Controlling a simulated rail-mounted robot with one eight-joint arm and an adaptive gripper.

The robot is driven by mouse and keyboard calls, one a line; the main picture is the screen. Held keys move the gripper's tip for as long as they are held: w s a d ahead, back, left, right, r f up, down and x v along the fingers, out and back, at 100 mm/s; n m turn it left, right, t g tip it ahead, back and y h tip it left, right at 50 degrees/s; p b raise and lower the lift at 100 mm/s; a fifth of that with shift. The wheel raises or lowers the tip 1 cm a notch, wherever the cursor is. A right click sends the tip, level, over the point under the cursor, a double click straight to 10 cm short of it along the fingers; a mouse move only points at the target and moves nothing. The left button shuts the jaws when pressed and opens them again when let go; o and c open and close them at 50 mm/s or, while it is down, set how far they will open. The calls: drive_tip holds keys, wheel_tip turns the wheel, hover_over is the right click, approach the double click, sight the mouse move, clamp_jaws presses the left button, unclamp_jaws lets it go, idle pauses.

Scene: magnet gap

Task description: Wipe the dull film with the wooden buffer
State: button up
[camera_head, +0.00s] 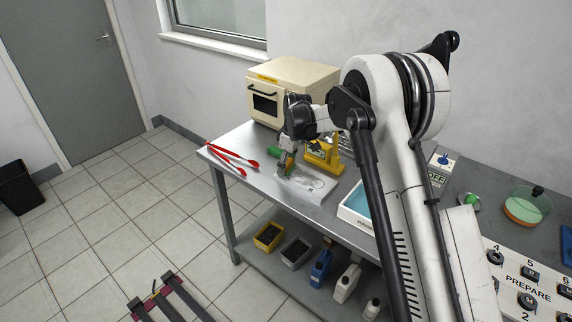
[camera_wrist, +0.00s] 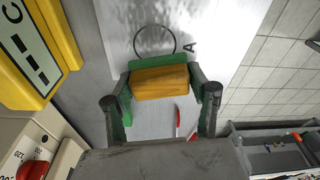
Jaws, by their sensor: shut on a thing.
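My gripper (camera_wrist: 162,100) is shut on the wooden buffer (camera_wrist: 160,82), an orange-brown block with a green layer along its far side. The fingers grip it at both ends. The buffer is over a pale plate (camera_wrist: 222,45) marked with a dark circle and a letter A. I cannot tell whether it touches the plate. In the head view my gripper (camera_head: 286,170) is low over the left part of the plate (camera_head: 322,191), which bears dark line markings. I cannot clearly make out the dull film; the buffer and gripper hide part of the plate.
A yellow device (camera_head: 323,156) stands close behind the plate and shows at left in the wrist view (camera_wrist: 22,55). Red tongs (camera_head: 229,156) lie on the bench at left. A cream oven (camera_head: 298,76) stands behind. A blue-filled tray (camera_head: 354,207) is right of the plate.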

sight(302, 177)
drive_tip(key=shift+s+d+r+b, duration=0.1)
drive_tip(key=shift+s+d+b, duration=0.2)
drive_tip(key=shift+s+d, duration=0.3)
drive_tip(key=shift+s+d+b, duration=0.25)
drive_tip(key=shift+s+d, duration=0.1)
drive_tip(key=shift+d, duration=0.35)
drive_tip(key=shift+s+d+f+b, duration=0.2)
drive_tip(key=shift+s+d+b, duration=0.6)
drive_tip(key=shift+d, duration=0.4)
drive_tip(key=shift+s+d+r+b, duration=0.1)
drive_tip(key=shift+s+d+b, duration=0.1)
drive_tip(key=shift+s+d, duration=0.5)
drive_tip(key=shift+s+d+r+b, duration=0.1)
drive_tip(key=shift+s+d+b, duration=0.1)
drive_tip(key=shift+s+d, duration=0.5)
drive_tip(key=shift+s+d+f+b, duration=0.1)
drive_tip(key=shift+s+d+b, duration=0.3)
drive_tip(key=shift+d, duration=0.35)
drive_tip(key=shift+s+d+f+b, duration=0.1)
drive_tip(key=shift+s+d+b, duration=0.3)
drive_tip(key=shift+d, duration=0.35)
drive_tip(key=shift+r, duration=0.1)
